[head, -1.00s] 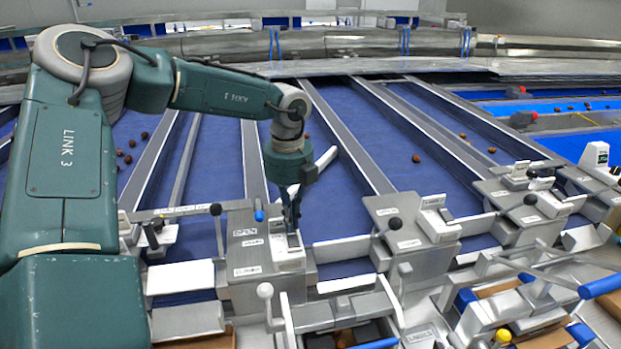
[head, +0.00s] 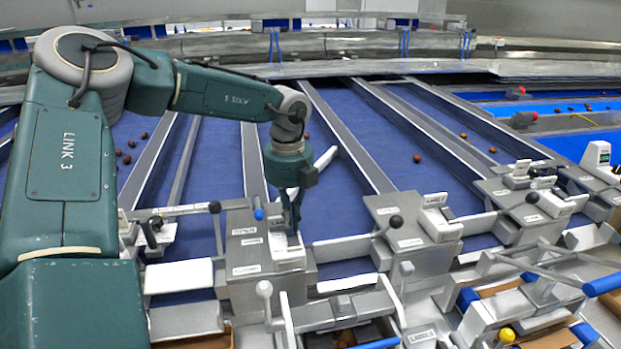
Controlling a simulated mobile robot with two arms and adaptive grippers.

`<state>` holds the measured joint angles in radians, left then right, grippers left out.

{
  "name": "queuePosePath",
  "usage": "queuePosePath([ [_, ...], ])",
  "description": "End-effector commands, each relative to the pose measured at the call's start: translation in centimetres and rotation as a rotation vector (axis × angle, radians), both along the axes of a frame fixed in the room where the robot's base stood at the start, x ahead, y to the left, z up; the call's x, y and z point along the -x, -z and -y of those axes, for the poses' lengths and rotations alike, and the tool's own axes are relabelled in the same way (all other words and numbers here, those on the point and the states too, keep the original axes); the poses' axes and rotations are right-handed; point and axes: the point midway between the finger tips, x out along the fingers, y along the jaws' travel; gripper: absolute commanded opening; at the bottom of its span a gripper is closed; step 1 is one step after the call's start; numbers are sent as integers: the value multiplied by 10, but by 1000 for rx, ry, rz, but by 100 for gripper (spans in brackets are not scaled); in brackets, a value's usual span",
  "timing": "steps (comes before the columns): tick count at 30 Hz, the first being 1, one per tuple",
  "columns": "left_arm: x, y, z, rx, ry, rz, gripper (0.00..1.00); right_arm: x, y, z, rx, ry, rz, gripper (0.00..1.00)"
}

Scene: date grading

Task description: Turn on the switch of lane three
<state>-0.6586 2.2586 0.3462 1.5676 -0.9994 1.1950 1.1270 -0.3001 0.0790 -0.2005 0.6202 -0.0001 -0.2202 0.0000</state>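My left gripper (head: 292,228) points straight down at a white switch (head: 288,256) on a grey metal box (head: 240,272) at the end of a blue lane. Its dark fingers narrow together to one tip and look shut, with nothing held between them. The tip is at the back end of the switch and seems to touch it. The fingers hide part of the switch. Similar white switches stand on the boxes to the right, one at the middle (head: 437,220) and one further right (head: 558,203). The lane labels are too small to read surely. My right gripper is not in view.
White-knobbed handles (head: 264,290) and rails crowd the front. Metal dividers (head: 345,140) separate the blue lanes, where several dates lie. Open space lies above the lanes.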

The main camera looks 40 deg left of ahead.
Motion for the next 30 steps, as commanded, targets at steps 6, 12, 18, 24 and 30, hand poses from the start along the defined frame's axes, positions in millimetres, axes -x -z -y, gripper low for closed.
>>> queuePosePath([
  [6,0,4,0,0,0,0,0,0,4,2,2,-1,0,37],
  [12,0,7,0,0,0,0,0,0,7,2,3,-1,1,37],
  [18,1,7,0,1,0,-2,0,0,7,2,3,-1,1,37],
  [24,1,-4,0,0,-1,-3,0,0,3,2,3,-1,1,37],
  [30,0,-21,0,0,-1,0,0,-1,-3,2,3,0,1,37],
])
